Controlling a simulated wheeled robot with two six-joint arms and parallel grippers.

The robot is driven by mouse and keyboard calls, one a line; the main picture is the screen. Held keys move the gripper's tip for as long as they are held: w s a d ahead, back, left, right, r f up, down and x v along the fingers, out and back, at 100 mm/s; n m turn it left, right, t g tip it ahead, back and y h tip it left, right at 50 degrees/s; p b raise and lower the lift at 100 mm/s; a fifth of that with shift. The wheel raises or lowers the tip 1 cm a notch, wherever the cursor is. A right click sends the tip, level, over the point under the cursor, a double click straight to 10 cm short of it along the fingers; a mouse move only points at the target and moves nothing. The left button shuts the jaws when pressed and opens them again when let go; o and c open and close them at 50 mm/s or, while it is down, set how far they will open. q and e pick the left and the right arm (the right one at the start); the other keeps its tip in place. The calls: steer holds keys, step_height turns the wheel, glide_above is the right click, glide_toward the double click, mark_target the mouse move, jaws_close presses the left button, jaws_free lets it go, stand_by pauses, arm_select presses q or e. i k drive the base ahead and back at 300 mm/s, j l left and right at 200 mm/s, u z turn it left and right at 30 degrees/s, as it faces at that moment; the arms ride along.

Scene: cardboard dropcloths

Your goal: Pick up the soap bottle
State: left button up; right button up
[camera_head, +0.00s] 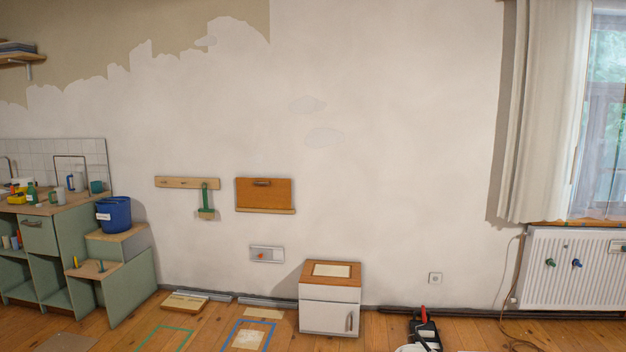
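A small green upright item (32,190) stands on the counter at the far left, among other small things. It may be the soap bottle, but it is too small to tell for sure. Neither of my grippers shows in the head view, so nothing is seen near the item or held.
The wooden counter (50,208) tops a green cabinet with open shelves. A blue bucket (114,214) stands on a step to its right. A white cabinet (329,312) stands by the wall. Taped squares and boards lie on the floor. A dark object with red (424,328) lies at the bottom right.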

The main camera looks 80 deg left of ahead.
mark_target(31, 196)
steer(key=u, duration=4.15)
steer(key=i+z, duration=0.5)
steer(key=i, duration=0.15)
steer(key=i+l, duration=0.1)
steer(key=i, duration=0.45)
steer(key=i+l, duration=0.15)
steer(key=i, duration=0.45)
steer(key=i+l, duration=0.1)
steer(key=i, duration=0.45)
steer(key=i+j+u, duration=0.25)
steer(key=i+u, duration=0.15)
steer(key=i, duration=0.2)
steer(key=i+j+u, duration=0.1)
steer(key=i+u, duration=0.25)
steer(key=i, duration=0.25)
steer(key=i+l+u, duration=0.1)
steer(key=i+u, duration=0.3)
steer(key=i, duration=0.15)
steer(key=i+j+z, duration=0.1)
steer(key=i+z, duration=0.15)
steer(key=i, duration=0.85)
